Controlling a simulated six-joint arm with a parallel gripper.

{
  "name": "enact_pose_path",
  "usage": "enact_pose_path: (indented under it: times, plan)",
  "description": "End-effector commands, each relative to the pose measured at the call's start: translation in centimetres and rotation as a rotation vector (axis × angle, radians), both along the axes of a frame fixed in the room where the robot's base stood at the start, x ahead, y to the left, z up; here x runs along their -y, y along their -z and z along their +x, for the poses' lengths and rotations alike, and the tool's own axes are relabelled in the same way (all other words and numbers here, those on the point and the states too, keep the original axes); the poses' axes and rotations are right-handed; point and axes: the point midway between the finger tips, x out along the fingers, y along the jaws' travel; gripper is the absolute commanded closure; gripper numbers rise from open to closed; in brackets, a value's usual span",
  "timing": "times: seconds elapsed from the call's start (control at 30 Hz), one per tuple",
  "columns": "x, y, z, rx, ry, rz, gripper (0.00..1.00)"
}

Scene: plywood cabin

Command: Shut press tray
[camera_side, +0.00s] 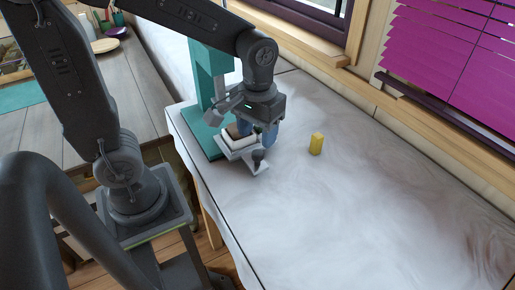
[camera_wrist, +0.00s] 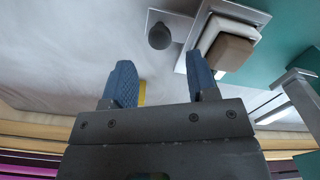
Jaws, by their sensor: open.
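The teal press (camera_side: 203,75) stands on the table's left part, with a teal base (camera_side: 193,128). Its light grey tray (camera_side: 254,168) sticks out from the base toward the lower right and carries a dark round knob (camera_side: 258,155). A white holder with a brown block (camera_wrist: 232,52) sits on the tray, partly hidden by my gripper in the side view. My gripper (camera_side: 256,133) is open, its blue fingers pointing down close to the tray. In the wrist view, my gripper (camera_wrist: 161,80) shows nothing clearly held; the knob (camera_wrist: 158,36) lies beyond the fingertips, apparently apart from them.
The table's right side (camera_side: 390,200) is clear. A window with purple blinds (camera_side: 450,50) borders the back.

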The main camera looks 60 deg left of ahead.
Motion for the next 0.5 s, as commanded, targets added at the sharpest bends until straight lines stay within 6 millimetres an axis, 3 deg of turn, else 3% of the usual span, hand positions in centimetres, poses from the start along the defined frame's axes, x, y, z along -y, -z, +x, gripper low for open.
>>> enact_pose_path:
  times: [0.2,0.5]
  plan:
    - [0.0,3.6,0.0,-0.003,0.000,0.000,0.47]
    - [0.0,5.2,0.0,0.001,0.000,0.000,0.47]
